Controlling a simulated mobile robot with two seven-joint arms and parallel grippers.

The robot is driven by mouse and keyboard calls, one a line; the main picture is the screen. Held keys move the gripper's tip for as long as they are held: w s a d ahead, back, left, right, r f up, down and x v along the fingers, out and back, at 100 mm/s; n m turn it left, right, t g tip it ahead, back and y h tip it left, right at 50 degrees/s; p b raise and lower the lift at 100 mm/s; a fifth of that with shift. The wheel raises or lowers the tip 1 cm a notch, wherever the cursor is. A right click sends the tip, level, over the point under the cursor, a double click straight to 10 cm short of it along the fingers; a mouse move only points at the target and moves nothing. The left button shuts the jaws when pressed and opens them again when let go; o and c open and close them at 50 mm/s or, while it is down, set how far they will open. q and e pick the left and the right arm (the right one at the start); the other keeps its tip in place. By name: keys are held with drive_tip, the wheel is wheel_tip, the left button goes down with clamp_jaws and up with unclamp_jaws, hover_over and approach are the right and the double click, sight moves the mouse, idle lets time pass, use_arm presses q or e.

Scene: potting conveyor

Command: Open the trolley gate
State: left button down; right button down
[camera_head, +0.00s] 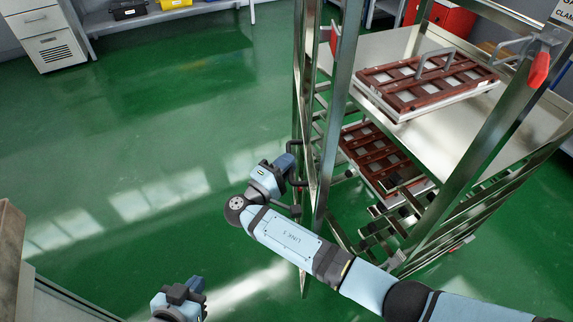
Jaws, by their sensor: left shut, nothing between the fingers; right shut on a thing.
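The metal trolley (341,95) stands at the right, its gate (304,110) a barred steel frame seen nearly edge-on at the trolley's left side. A black handle (297,149) sticks out from the gate. My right gripper (292,180) is shut on the gate handle; my wrist hides part of the grip. My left gripper (186,290) is low in the picture, shut and empty, away from the trolley.
A brown tray (428,82) with a grey handle sits on the upper shelf (385,48), and another tray (376,156) is lower. Red clips (539,69) are on the posts. A white cabinet (42,38) stands far left. The green floor left of the trolley is clear.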

drive_tip(key=shift+w+r, duration=0.15)
drive_tip(key=shift+r, duration=0.1)
drive_tip(key=c, duration=1.3)
unclamp_jaws()
drive_tip(key=shift+o, duration=0.9)
drive_tip(key=shift+f, duration=0.15)
